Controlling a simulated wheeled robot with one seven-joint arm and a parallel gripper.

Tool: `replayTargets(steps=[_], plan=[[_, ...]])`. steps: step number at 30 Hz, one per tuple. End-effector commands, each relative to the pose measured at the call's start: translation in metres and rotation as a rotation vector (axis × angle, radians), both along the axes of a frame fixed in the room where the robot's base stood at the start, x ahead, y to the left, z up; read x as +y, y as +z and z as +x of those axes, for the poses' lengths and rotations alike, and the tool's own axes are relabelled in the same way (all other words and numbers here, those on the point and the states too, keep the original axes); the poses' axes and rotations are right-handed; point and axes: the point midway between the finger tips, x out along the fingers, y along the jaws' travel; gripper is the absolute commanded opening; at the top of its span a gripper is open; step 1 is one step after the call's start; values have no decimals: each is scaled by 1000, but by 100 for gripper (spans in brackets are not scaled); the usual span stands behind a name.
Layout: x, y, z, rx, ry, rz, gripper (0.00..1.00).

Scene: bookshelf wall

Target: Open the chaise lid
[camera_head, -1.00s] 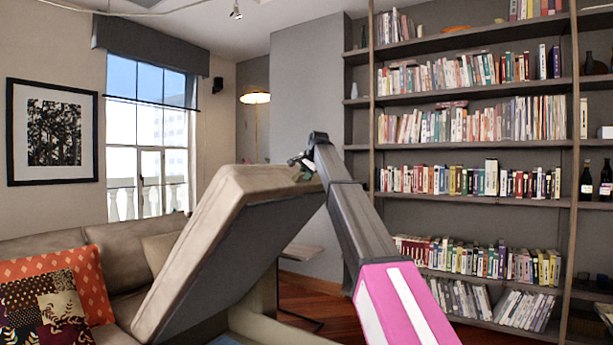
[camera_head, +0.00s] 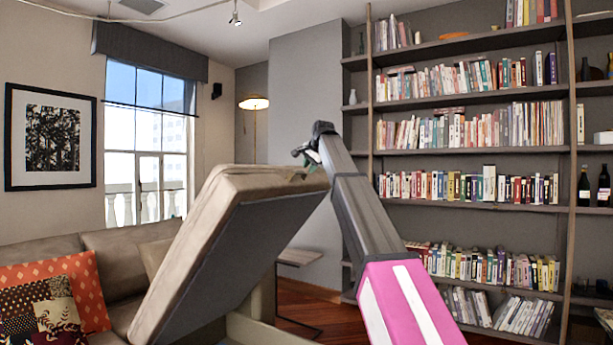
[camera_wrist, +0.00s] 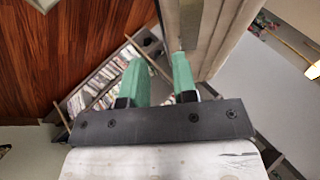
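The chaise lid (camera_head: 245,245) is a beige padded cushion with a dark underside. It stands steeply tilted, its raised end up at the right and its low end at the left. My gripper (camera_head: 306,160) is at the raised end's upper right corner in the head view. In the wrist view my gripper (camera_wrist: 158,65) shows two green fingers set apart. The lid (camera_wrist: 225,35) runs behind and beside the right finger; I cannot tell whether they touch. Nothing shows clamped between the fingers. The chaise base (camera_head: 252,332) shows partly under the lid.
The sofa (camera_head: 115,250) with patterned pillows (camera_head: 55,295) is at the left. A small side table (camera_head: 298,258) stands behind the lid. A tall bookshelf (camera_head: 470,155) fills the right. Wooden floor (camera_head: 310,300) shows between them.

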Motion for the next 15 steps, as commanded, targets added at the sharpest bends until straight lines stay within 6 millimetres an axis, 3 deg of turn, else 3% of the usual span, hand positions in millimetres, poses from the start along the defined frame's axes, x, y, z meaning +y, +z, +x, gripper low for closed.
replayTargets(steps=[6, 15], plan=[[-7, 18, -14, 0, 0, 0, 26], [-8, 21, -17, 0, 1, 1, 26]])
